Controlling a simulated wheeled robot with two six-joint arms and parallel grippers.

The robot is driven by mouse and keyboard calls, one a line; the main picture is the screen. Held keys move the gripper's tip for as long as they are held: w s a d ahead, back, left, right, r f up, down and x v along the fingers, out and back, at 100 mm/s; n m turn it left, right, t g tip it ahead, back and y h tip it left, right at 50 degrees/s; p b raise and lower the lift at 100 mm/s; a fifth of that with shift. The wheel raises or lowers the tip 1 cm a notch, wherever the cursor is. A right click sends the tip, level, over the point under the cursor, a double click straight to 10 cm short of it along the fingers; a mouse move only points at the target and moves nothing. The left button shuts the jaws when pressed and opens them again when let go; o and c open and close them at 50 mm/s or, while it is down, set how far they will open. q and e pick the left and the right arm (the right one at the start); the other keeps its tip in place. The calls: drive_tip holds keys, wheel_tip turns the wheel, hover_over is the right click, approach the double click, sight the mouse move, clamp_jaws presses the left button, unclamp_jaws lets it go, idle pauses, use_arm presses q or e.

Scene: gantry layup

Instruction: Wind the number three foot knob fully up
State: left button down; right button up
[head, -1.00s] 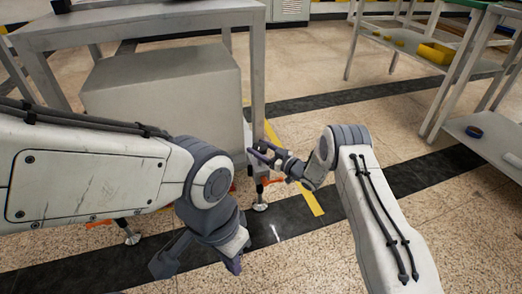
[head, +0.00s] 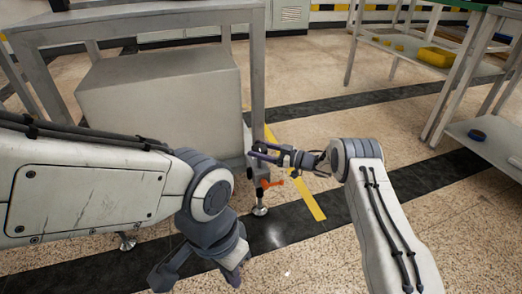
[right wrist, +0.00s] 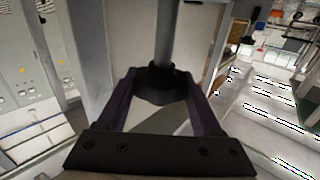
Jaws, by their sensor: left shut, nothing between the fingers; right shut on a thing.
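The near-corner leg of the grey bench carries a foot assembly with an orange lever (head: 273,183) and a round metal foot (head: 260,210) on the floor. A black knob (right wrist: 160,85) on a grey post fills the middle of the right wrist view. My right gripper (head: 256,153) is shut on this knob, with its purple fingers (right wrist: 205,108) on either side of it. In the head view the fingers largely hide the knob; I see no number on it. My left gripper (head: 233,279) is shut and empty, low in front of the bench, pointing down.
The grey bench (head: 140,17) has a large grey box (head: 160,95) beneath it. Another foot (head: 127,242) stands at left, partly behind my left arm. A shelf rack with a yellow bin (head: 436,57) is at right. Floor between is clear.

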drive_tip(key=shift+w+d, duration=0.15)
drive_tip(key=shift+d, duration=0.1)
drive_tip(key=o, duration=1.2)
drive_tip(key=shift+o, duration=0.8)
drive_tip(key=shift+a, duration=0.1)
drive_tip(key=shift+d, duration=0.2)
drive_tip(key=p+v, duration=0.5)
drive_tip(key=v, duration=0.5)
drive_tip(key=shift+s, duration=0.25)
